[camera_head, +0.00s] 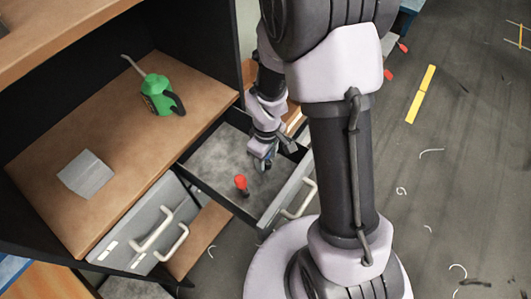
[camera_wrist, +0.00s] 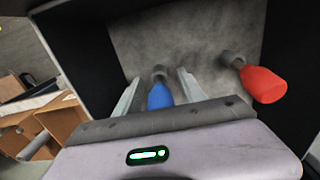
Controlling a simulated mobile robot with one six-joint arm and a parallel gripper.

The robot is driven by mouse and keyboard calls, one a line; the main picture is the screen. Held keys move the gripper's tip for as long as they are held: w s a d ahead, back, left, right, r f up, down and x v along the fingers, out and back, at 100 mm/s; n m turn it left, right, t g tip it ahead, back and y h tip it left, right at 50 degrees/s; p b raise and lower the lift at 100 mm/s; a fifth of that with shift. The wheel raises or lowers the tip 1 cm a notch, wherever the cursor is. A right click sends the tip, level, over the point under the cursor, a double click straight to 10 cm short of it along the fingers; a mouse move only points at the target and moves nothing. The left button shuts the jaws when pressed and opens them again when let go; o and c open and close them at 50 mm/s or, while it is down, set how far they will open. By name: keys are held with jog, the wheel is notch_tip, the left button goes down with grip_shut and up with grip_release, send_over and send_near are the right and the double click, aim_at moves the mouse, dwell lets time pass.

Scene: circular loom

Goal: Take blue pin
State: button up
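In the wrist view, the blue pin (camera_wrist: 160,97) has a blue handle and a grey end. It is between the two fingers of my gripper (camera_wrist: 159,78), and a narrow gap shows on each side of it. The fingers are apart, so my gripper is open around the pin. In the head view, my gripper (camera_head: 262,162) reaches down into the open drawer (camera_head: 210,165). The blue pin is mostly hidden there by the gripper.
The drawer walls are close around.

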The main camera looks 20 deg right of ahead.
grip_shut()
jog(key=shift+r, duration=0.1)
jog(key=shift+r+p, duration=2.15)
jog(key=shift+r, duration=0.5)
jog(key=shift+f, duration=0.1)
